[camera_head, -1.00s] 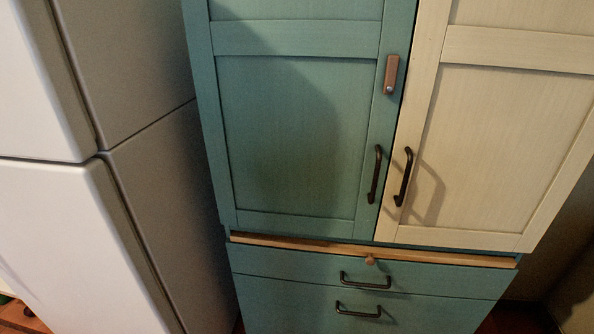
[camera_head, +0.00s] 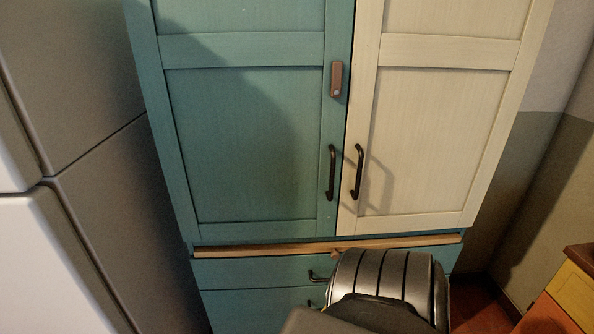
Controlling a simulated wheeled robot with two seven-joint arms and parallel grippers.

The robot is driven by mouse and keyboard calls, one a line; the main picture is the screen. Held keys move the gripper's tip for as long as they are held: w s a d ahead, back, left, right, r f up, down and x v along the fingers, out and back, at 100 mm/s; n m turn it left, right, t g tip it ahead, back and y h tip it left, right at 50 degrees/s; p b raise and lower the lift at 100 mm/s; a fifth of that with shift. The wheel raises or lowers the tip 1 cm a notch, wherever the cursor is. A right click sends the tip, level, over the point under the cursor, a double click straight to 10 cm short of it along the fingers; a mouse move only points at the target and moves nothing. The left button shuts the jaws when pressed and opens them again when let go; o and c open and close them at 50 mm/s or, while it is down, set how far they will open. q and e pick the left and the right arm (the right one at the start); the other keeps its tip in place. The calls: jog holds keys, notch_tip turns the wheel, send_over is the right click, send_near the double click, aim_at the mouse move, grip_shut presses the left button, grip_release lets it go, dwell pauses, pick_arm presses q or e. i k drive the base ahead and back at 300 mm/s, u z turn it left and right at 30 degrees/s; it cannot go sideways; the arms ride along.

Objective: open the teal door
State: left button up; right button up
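The teal door (camera_head: 245,145) is shut in the head view, left of the cream door (camera_head: 440,140). Its dark vertical bar handle (camera_head: 331,173) sits near its right edge, close beside the cream door's similar handle (camera_head: 356,172). A small brown block (camera_head: 337,79), which looks like a latch, hangs upright on the teal door's right frame above the handle. It does not visibly cross onto the cream door. An arm link of mine shows at the bottom, in front of the drawers. Neither gripper's fingers are in view, and nothing touches the door.
A wooden strip (camera_head: 240,249) runs below the doors, above teal drawers (camera_head: 250,272) partly hidden by my arm. A grey and white fridge-like cabinet (camera_head: 90,130) stands close on the left. A low orange and yellow cabinet (camera_head: 572,290) stands at the lower right.

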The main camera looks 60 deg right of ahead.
aim_at(248, 128)
jog(key=k, duration=1.3)
jog(key=z, duration=2.7)
